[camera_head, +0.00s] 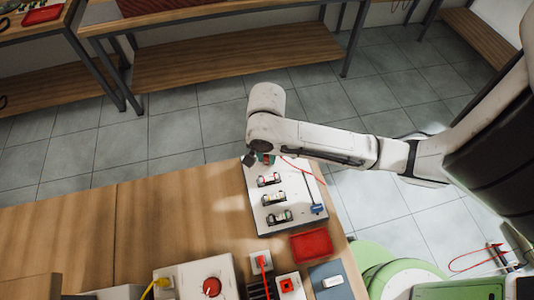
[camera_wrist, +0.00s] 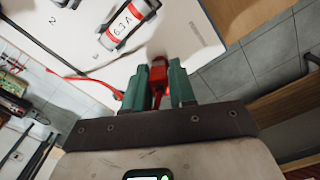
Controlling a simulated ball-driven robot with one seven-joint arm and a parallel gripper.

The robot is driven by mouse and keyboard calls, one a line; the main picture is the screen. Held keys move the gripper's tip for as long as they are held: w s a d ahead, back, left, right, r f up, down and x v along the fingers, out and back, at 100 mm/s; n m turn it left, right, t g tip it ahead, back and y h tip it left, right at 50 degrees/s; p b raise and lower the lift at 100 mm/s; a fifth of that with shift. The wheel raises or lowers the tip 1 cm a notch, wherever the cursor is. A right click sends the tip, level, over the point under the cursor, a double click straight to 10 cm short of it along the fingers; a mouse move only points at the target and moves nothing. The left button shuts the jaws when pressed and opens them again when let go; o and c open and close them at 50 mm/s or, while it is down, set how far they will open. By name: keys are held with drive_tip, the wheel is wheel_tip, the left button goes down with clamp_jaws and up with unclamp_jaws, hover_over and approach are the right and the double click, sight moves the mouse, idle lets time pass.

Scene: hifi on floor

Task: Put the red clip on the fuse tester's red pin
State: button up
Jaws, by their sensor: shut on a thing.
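The fuse tester (camera_head: 299,188) is a white board with several clear fuses in holders, lying on the wooden table. In the wrist view its white surface (camera_wrist: 179,32) carries a fuse (camera_wrist: 122,26) labelled 6.3 A. My gripper (camera_wrist: 157,92) has green fingers shut on the red clip (camera_wrist: 159,74), near the board's edge beside that fuse. In the head view my gripper (camera_head: 264,159) is at the board's far end, mostly hidden under my arm. A red lead (camera_wrist: 88,82) runs from the clip over the board. I cannot make out the red pin or whether the clip touches it.
A blue clip or plug (camera_head: 317,209) sits at the board's right side. A red tray (camera_head: 311,245), a grey box (camera_head: 331,280) and a white box with a red knob (camera_head: 211,286) stand nearer. The wooden table (camera_head: 165,222) is clear to the left.

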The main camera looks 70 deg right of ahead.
drive_tip(key=o, duration=1)
wheel_tip(320, 180, up, 11)
drive_tip(key=shift+f+p, duration=0.1)
drive_tip(key=shift+p, duration=0.6)
